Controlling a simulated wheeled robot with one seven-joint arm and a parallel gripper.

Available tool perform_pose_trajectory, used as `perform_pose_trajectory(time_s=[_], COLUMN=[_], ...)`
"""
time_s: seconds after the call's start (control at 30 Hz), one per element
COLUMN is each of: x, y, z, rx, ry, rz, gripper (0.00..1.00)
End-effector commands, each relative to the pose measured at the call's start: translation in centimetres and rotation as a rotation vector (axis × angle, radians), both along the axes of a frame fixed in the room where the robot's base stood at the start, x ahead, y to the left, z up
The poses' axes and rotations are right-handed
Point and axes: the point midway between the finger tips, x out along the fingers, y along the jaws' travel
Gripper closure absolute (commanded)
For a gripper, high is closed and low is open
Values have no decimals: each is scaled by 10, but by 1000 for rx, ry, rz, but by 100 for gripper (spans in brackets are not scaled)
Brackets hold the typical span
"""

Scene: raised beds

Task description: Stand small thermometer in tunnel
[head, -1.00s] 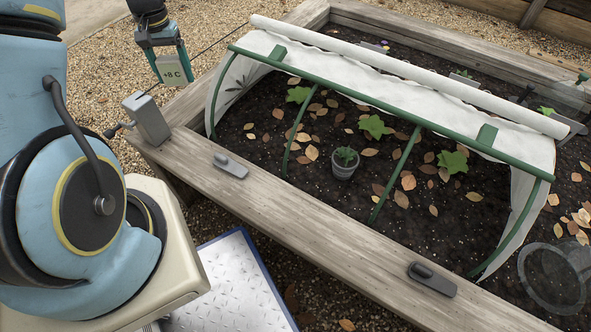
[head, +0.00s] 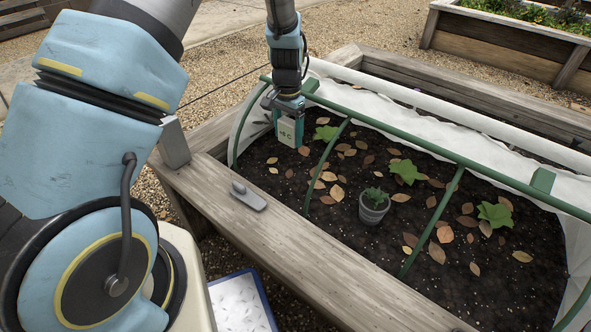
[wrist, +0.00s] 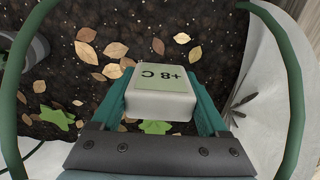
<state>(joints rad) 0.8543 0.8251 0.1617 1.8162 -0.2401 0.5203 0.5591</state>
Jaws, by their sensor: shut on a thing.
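The small thermometer (head: 286,133) is a pale box with a greenish display reading +8 C. My gripper (head: 289,118) is shut on it and holds it inside the left end of the tunnel, near the end hoop. In the wrist view the thermometer (wrist: 160,92) sits between the teal fingers, with dark soil beyond it. The tunnel has green hoops (head: 435,212) and a white cover (head: 420,118) rolled up along the top, so its near side is open. I cannot tell how far the thermometer's bottom is above the soil.
A grey pot with a small plant (head: 374,208) stands on the soil. Dry leaves and green seedlings (head: 406,171) lie around it. The bed's wooden edge (head: 270,228) carries a grey clip (head: 249,196). Bare soil (head: 270,160) shows near the thermometer.

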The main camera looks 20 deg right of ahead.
Motion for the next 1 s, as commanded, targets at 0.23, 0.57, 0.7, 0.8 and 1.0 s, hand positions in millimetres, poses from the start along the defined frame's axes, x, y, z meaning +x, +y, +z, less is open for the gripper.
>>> perform_pose_trajectory(time_s=[0.23,0.57,0.7,0.8,1.0], x=[0,0,0,0,1], y=[0,0,0,0,0], z=[-63,-90,-111,-120,-119], rx=[1,0,0,-1,-2], ry=[2,0,0,0,-1], rz=[0,0,2,1,1], gripper=[81,81,81,81,81])
